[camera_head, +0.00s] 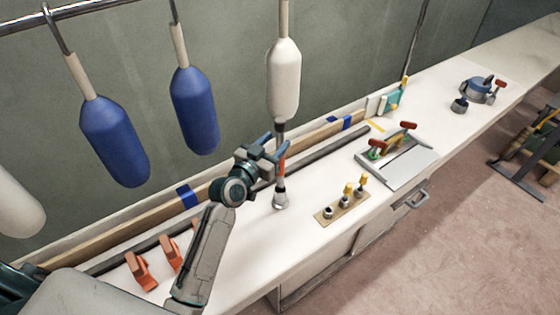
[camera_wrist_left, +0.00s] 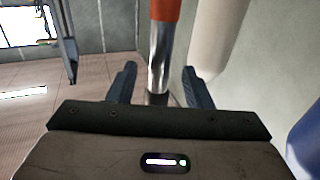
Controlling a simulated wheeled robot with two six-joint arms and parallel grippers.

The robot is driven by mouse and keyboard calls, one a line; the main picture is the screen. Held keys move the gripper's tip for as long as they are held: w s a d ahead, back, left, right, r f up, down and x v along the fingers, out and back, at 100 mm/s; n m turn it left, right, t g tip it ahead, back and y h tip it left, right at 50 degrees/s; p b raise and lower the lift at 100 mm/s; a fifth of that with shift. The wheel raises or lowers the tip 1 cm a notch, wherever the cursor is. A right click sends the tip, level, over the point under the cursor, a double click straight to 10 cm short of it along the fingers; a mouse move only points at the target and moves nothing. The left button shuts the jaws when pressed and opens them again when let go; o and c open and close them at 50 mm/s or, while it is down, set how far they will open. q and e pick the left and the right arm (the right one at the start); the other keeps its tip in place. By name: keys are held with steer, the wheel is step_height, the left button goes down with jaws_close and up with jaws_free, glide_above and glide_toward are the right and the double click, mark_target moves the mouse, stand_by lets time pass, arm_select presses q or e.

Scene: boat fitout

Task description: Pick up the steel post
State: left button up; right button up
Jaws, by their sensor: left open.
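The steel post (camera_head: 280,188) stands upright on the white bench, with a wider foot and an orange band partway up. In the left wrist view the post (camera_wrist_left: 159,62) rises between the two fingers, orange above and shiny steel below. My left gripper (camera_head: 274,149) is at the post's upper part in the head view. Its fingers (camera_wrist_left: 159,88) are apart, one on each side of the post, with a gap visible to each. The gripper hides part of the post in the head view. My right gripper is not in view.
A white fender (camera_head: 283,80) hangs just above the post; blue fenders (camera_head: 194,110) hang to its left. Orange clamps (camera_head: 140,270) stand at the near left. A wooden strip with small fittings (camera_head: 342,208) and a grey tray (camera_head: 405,168) lie to the right.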

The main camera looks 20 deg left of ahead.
mark_target(278, 139)
arm_select(q)
steer(key=x, duration=0.2)
steer(key=shift+w+d+r+p, duration=0.1)
steer(key=shift+w+r+p, duration=0.05)
steer(key=shift+w+p, duration=0.15)
steer(key=shift+w+d, duration=0.1)
steer(key=shift+w, duration=0.2)
steer(key=shift+c, duration=0.5)
steer(key=shift+s, duration=0.1)
steer(key=c, duration=0.3)
jaws_close()
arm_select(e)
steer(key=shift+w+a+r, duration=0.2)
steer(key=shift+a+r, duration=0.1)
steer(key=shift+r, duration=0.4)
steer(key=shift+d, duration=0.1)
